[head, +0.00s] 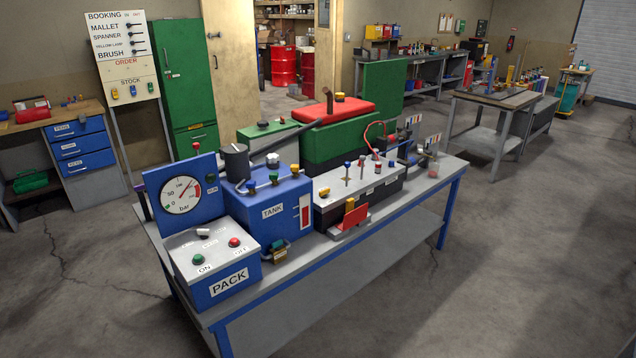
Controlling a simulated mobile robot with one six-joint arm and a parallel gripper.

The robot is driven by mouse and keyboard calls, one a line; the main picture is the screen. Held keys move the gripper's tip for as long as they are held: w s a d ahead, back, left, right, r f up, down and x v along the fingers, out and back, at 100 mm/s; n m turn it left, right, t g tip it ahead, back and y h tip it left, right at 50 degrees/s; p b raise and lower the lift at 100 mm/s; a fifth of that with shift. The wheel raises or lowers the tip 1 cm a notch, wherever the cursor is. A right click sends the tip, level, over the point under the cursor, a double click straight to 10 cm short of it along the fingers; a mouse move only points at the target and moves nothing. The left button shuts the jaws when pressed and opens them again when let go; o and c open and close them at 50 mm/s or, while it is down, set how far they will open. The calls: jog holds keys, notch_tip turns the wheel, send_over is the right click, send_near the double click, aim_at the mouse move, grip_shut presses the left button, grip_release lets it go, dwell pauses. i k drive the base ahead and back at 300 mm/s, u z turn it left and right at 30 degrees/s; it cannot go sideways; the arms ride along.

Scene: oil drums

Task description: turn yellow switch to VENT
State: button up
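No label reading VENT can be made out, so I cannot tell which yellow part is the yellow switch. A yellow knob (324,191) sits on the white-topped box (360,186) to the right. The grey-topped PACK box (228,283) at the front left carries a pale lever (203,232), a green ON button (198,259) and a red OFF button (234,242). My gripper is not in view.
These boxes stand on a long grey bench (385,250) with blue legs. A gauge panel (184,197) stands behind the PACK box. A red-and-green machine (340,140) is at the back. The concrete floor (530,270) in front and right is clear.

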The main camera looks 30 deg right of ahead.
aim_at(323, 193)
jog(key=z, duration=0.3)
jog(key=i, duration=0.95)
jog(key=z, duration=0.5)
